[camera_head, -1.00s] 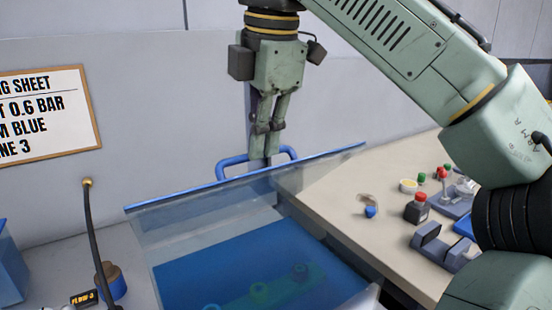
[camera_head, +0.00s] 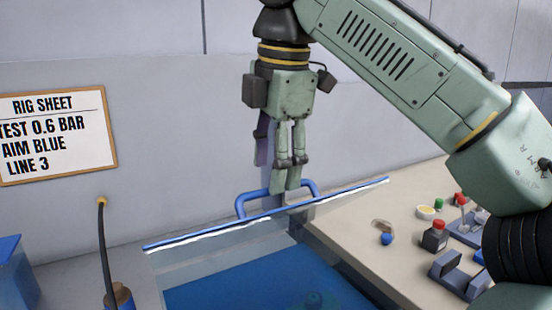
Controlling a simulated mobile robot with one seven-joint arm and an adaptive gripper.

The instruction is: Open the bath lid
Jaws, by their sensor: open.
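The bath (camera_head: 255,285) is a clear-walled tank of blue liquid at the lower middle. A bar with a blue edge, which I take for the rim of the bath lid (camera_head: 200,234), runs slantwise across its far side with a white line under it. How far the lid is raised is hard to tell. A blue loop handle (camera_head: 243,205) stands behind that rim. My gripper (camera_head: 287,188) points down at the handle's middle, open, its fingertips overlapping the top bar in the picture. Contact cannot be made out. A dim part shows in the liquid.
A hose (camera_head: 103,250) stands at left, near a blue container (camera_head: 10,270). A rig sheet (camera_head: 58,135) hangs on the wall behind.

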